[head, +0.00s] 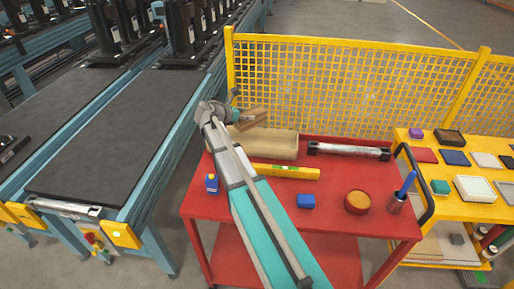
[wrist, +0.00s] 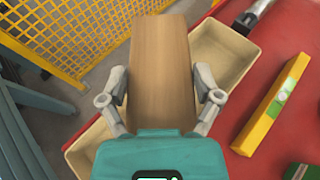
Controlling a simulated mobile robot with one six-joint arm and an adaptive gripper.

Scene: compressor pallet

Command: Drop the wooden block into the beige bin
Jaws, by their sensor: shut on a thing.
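My gripper (wrist: 161,95) is shut on the wooden block (wrist: 161,60), with a finger on each side of it in the wrist view. In the head view the block (head: 253,117) is held at the arm's end, above the back left of the red cart. The beige bin (head: 278,145) sits on the cart just below and beside the block. In the wrist view the bin (wrist: 225,55) lies under the block, its ends showing on both sides. The block hides the bin's middle there. The block appears above the bin, but its exact height is unclear.
A yellow mesh fence (head: 340,85) stands behind. A conveyor (head: 95,150) lies left.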

